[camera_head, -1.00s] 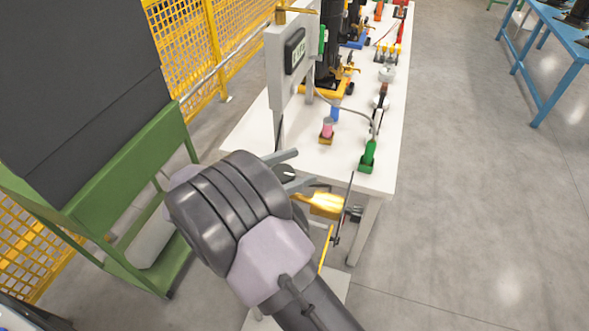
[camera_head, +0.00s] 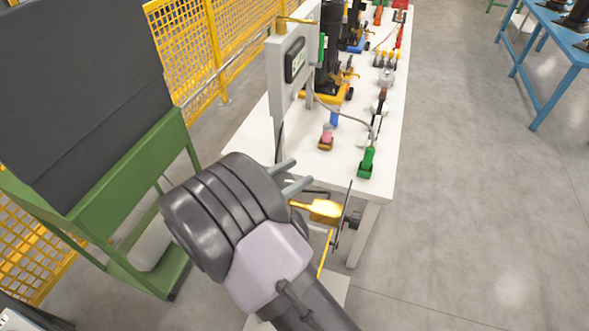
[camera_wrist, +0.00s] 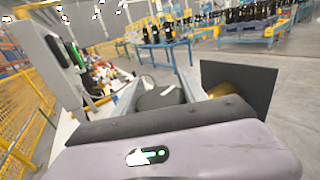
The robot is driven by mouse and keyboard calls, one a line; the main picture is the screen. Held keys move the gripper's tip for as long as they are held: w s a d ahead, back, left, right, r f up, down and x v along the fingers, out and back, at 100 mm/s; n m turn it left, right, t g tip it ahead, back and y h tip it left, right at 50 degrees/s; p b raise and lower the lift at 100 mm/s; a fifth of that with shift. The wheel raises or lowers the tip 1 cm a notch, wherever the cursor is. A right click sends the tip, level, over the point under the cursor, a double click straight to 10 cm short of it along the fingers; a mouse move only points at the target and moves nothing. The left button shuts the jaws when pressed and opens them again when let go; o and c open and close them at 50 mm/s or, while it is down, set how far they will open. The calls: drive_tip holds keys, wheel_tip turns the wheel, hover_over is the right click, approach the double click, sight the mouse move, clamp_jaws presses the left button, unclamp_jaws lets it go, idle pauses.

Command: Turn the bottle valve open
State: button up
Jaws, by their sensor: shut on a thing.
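My gripper (camera_head: 300,172) is at the near end of the white table, its two grey fingers pointing to the upper right. In the wrist view my gripper (camera_wrist: 167,86) has its fingers on either side of a dark rounded thing (camera_wrist: 160,98), probably the valve knob, and is shut on it. Most of this knob is hidden by the wrist in the head view. A shiny brass-yellow fitting (camera_head: 324,209) lies just right of and below the fingers, beside a thin dark plate (camera_head: 342,217). The dark plate (camera_wrist: 240,88) also shows right of the fingers in the wrist view. The bottle itself cannot be made out.
The white table (camera_head: 246,128) carries a grey box with a display (camera_head: 292,62), a pink-topped part (camera_head: 326,137) and a green part (camera_head: 367,162). A green-framed dark board (camera_head: 85,80) stands left. The floor at right is clear.

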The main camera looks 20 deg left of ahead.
drive_tip(key=n+t+y, duration=0.1)
drive_tip(key=n+y, duration=0.1)
drive_tip(key=y, duration=0.1)
drive_tip(key=a+n+t+y, duration=0.1)
drive_tip(key=n+y, duration=0.1)
drive_tip(key=y, duration=0.1)
drive_tip(key=n+t+y, duration=0.2)
drive_tip(key=n+y, duration=0.1)
drive_tip(key=y, duration=0.1)
drive_tip(key=shift+w+a+f, duration=0.25)
drive_tip(key=shift+w+f, duration=0.05)
drive_tip(key=shift+f, duration=0.1)
drive_tip(key=n+y+b, duration=0.1)
drive_tip(key=b, duration=0.3)
drive_tip(key=y+b, duration=0.2)
drive_tip(key=b, duration=0.2)
drive_tip(key=shift+a+f+n+b, duration=0.15)
drive_tip(key=shift+a+n+b, duration=0.1)
drive_tip(key=shift+n+b, duration=0.15)
drive_tip(key=y+b, duration=0.1)
drive_tip(key=b, duration=0.2)
drive_tip(key=shift+a+n, duration=0.1)
drive_tip(key=shift+n, duration=0.2)
drive_tip(key=shift+a+r+n+y+b, duration=0.1)
drive_tip(key=shift+r+n+y+b, duration=0.3)
drive_tip(key=shift+b, duration=0.8)
drive_tip(key=shift+r, duration=0.15)
drive_tip(key=o, duration=1.4)
drive_tip(key=shift+c, duration=0.2)
